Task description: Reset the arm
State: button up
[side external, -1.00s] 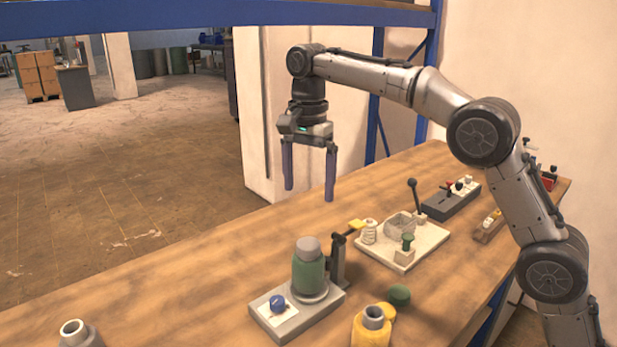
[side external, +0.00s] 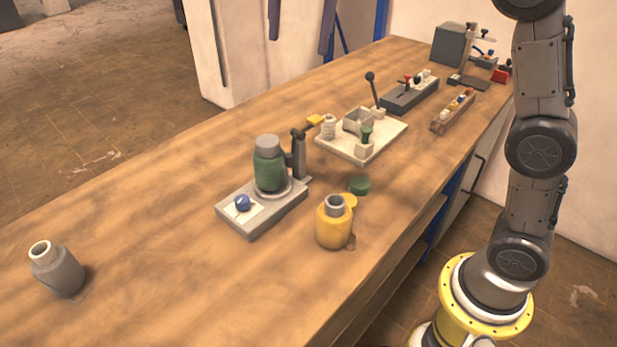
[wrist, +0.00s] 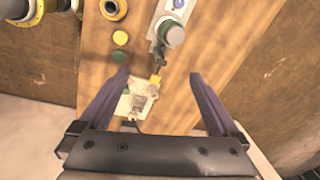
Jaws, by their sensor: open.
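My gripper (side external: 298,45) hangs at the top edge of the side view, its two purple fingers apart and pointing down, with most of its body out of frame. In the wrist view my gripper (wrist: 158,76) is open, with nothing between the fingers. It is high above the wooden bench (side external: 130,200). Below it in the wrist view are the cream plate (wrist: 138,103) and, further up the picture, a green jar with a grey top (wrist: 172,35). In the side view the green jar (side external: 269,170) stands upright on a grey base with a blue knob (side external: 242,203).
A yellow jar (side external: 332,228) with its mouth open stands near the bench's front edge, beside a green lid (side external: 359,185). A grey jar (side external: 58,270) is at the left. A grey box (side external: 452,45) stands at the far end.

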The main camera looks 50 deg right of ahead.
jog(key=s+d+f+n+t, duration=0.1)
jog(key=s+d+n, duration=0.1)
jog(key=s, duration=0.7)
jog(key=s+d+f+n+t, duration=0.1)
jog(key=s+d+n, duration=0.15)
jog(key=s, duration=0.65)
jog(key=s+f+n+t, duration=0.1)
jog(key=s+f+n, duration=0.3)
jog(key=f, duration=0.3)
jog(key=s+f+n+t, duration=0.1)
jog(key=s+f+n, duration=0.2)
jog(key=f+n, duration=0.3)
jog(key=shift+s+f, duration=0.4)
jog(key=shift+f, duration=0.3)
